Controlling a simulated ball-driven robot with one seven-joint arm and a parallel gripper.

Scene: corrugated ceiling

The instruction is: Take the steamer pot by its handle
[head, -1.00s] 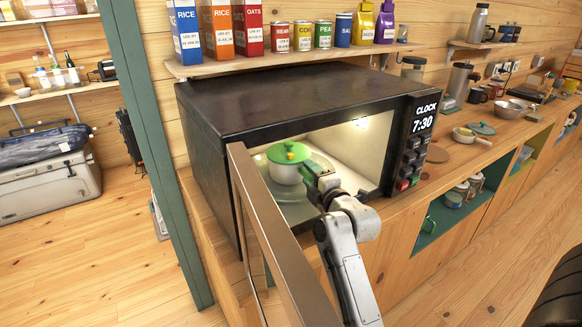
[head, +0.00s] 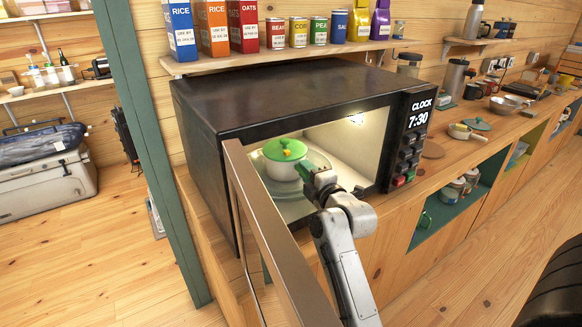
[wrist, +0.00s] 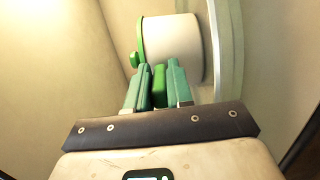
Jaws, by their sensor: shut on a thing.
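The steamer pot (head: 283,171) is inside the open microwave (head: 290,100). It has a white body and a green lid with a small knob. In the wrist view, the pot's white body (wrist: 175,48) lies sideways ahead of the fingers, with its green rim to the left. Its green handle (wrist: 159,88) points toward my palm. My gripper (head: 308,178) reaches in through the microwave's opening from the front right. In the wrist view, its teal fingers (wrist: 156,88) are shut on the handle, one on each side. I cannot tell whether the pot's base touches the turntable.
The microwave door (head: 275,245) hangs open to the left of my arm. The lit cavity walls and the control panel (head: 408,150) side stand close around my gripper. A shelf (head: 270,60) with boxes and cans is above. The counter continues right with pans and jugs.

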